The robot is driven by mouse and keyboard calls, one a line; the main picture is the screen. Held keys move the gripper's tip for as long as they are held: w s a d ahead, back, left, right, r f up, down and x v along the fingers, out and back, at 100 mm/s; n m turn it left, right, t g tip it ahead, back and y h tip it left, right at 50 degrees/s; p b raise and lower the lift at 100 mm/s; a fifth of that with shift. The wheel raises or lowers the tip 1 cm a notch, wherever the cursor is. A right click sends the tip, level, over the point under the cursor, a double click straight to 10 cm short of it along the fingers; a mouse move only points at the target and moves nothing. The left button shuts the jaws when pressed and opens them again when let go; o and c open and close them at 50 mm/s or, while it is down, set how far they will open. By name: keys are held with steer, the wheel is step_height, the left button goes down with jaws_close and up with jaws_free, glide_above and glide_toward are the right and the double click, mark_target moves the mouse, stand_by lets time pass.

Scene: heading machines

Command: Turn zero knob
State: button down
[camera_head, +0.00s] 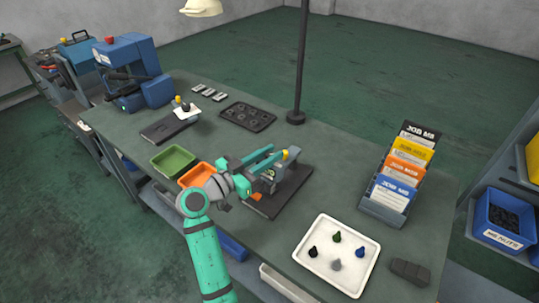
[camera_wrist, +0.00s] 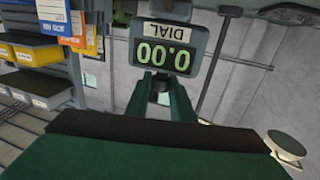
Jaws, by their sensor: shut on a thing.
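The dial gauge (camera_wrist: 163,50) hangs upside down in the wrist view, with a grey housing, the word DIAL and a green display reading 0.00. A small dark knob (camera_wrist: 160,86) shows at the edge of its housing. My gripper (camera_wrist: 160,97) has a green finger on each side of this knob and is shut on it. In the head view my teal arm reaches the gauge stand (camera_head: 276,206), a dark base plate near the middle of the bench. My wrist and gripper partly hide the gauge there.
A green tray (camera_head: 173,160) and an orange tray (camera_head: 196,175) lie left of the stand. A white tray (camera_head: 318,276) with several small pieces is at the front right. A card rack (camera_head: 384,209) stands at the right. A dark pole (camera_head: 299,70) rises behind.

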steer(key=shift+f, duration=0.1)
stand_by(0.4)
steer(key=c, duration=1.5)
jaws_free()
steer(key=shift+c, duration=0.2)
steer(key=shift+a, duration=0.1)
steer(key=v, duration=1)
steer(key=shift+a, duration=0.3)
steer(key=shift+s, duration=0.1)
